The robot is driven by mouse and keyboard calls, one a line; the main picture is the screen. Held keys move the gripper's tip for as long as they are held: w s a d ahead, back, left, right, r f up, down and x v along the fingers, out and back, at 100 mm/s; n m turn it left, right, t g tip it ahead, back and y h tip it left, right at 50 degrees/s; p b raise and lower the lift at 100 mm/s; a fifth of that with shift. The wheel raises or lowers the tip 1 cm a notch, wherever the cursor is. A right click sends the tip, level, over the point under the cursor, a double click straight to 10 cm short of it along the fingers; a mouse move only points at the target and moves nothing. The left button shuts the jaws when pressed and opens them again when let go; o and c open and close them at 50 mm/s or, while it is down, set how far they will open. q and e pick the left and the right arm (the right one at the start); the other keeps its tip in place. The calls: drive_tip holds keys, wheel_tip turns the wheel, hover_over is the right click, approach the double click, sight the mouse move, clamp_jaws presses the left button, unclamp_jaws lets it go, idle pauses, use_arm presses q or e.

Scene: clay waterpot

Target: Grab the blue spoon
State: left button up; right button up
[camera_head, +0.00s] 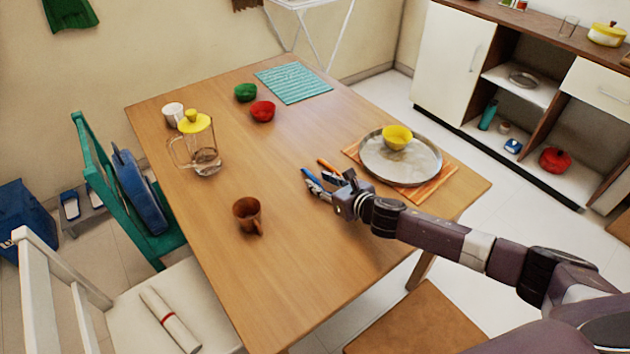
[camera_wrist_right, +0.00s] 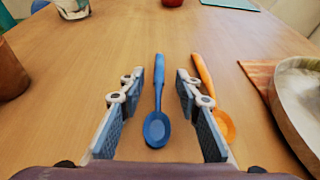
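The blue spoon (camera_wrist_right: 157,127) lies on the wooden table, its bowl toward me and its handle pointing away. In the head view, part of it (camera_head: 309,174) shows beside my right gripper (camera_head: 325,186). My right gripper (camera_wrist_right: 152,100) is open in the right wrist view, with the spoon between its two fingers and touching neither that I can see. An orange spoon (camera_wrist_right: 206,85) lies just right of the right finger, partly hidden by it; its handle also shows in the head view (camera_head: 328,166). My left gripper is not in view.
A metal tray (camera_head: 374,171) with a yellow bowl (camera_head: 397,137) sits on an orange mat (camera_head: 446,175) right of the gripper. A brown mug (camera_head: 247,215), a glass pitcher (camera_head: 205,160), and red (camera_head: 263,111) and green (camera_head: 245,92) bowls stand farther left. The table (camera_head: 300,270) is clear in front.

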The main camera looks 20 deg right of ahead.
drive_tip(key=shift+w+a+f, duration=0.25)
drive_tip(key=shift+w+a, duration=0.05)
drive_tip(key=shift+w, duration=0.3)
drive_tip(key=shift+c, duration=1.4)
drive_tip(key=c, duration=0.5)
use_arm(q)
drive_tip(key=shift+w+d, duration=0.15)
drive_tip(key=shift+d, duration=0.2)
use_arm(e)
clamp_jaws()
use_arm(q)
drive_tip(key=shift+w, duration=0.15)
